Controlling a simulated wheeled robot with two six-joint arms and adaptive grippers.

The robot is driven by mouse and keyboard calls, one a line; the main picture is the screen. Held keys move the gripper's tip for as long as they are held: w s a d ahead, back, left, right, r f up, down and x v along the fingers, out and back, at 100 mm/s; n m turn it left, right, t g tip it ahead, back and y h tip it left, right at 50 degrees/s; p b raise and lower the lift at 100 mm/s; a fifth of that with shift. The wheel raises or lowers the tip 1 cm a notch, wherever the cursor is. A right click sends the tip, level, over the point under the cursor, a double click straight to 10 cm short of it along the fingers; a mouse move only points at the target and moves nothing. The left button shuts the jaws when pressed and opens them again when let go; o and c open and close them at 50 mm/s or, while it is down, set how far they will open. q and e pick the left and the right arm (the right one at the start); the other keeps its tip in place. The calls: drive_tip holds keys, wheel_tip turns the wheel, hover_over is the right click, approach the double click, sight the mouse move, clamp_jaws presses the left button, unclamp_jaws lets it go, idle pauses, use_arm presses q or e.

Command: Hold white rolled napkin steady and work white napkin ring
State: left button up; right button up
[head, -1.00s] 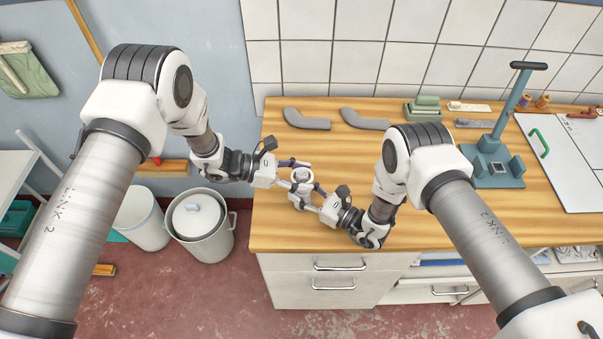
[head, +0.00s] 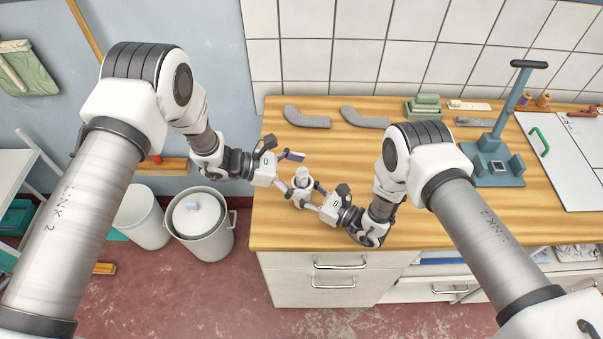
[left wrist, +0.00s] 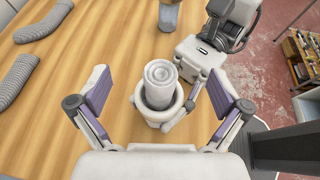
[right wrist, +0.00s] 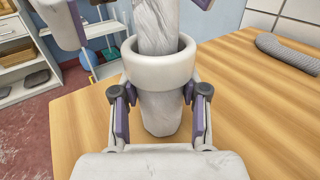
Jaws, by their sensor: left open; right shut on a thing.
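The white rolled napkin (head: 301,177) stands roughly upright near the left end of the wooden worktop. The white napkin ring (right wrist: 160,70) is around it, and napkin shows above and below the ring in the right wrist view. I cannot tell whether the napkin's lower end touches the worktop.
The wooden worktop (head: 270,228) is bare around the napkin. Two grey curved pieces (head: 306,119) (head: 363,119) lie toward the back. A blue-grey press-like stand (head: 495,175) is to the right. Bins (head: 203,225) stand on the floor at left.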

use_arm(q)
drive_tip(key=shift+r, duration=0.15)
drive_tip(key=shift+r, duration=5.5)
use_arm(e)
drive_tip(key=o, duration=0.9)
drive_tip(key=v, duration=1.2)
